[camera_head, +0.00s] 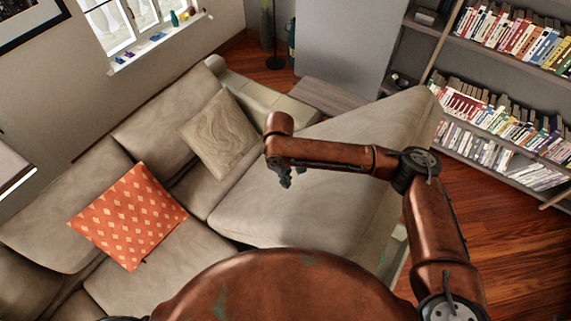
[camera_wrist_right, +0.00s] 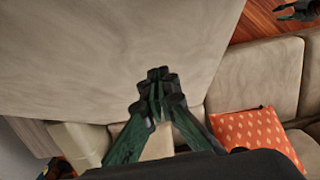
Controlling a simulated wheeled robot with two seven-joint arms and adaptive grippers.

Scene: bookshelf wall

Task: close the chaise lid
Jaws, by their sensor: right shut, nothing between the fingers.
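The chaise lid (camera_head: 330,205) is the broad beige cushion at the right end of the sofa. It looks tilted up, with its upper right corner high in front of the shelves. In the right wrist view, the lid (camera_wrist_right: 110,55) fills the upper left. My right gripper (camera_head: 286,181) points down over the lid's upper face in the head view. It is shut and empty, and its closed fingertips show in the wrist view (camera_wrist_right: 158,78); contact with the lid cannot be told. My left gripper (camera_wrist_right: 292,12) seems to be the dark shape at the wrist view's top right, cut off.
An orange patterned pillow (camera_head: 130,216) and a beige pillow (camera_head: 220,135) lie on the sofa (camera_head: 50,225). A low grey wooden piece (camera_head: 335,98) stands behind the chaise. Bookshelves (camera_head: 510,85) line the right wall. Wood floor (camera_head: 500,235) is clear at right.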

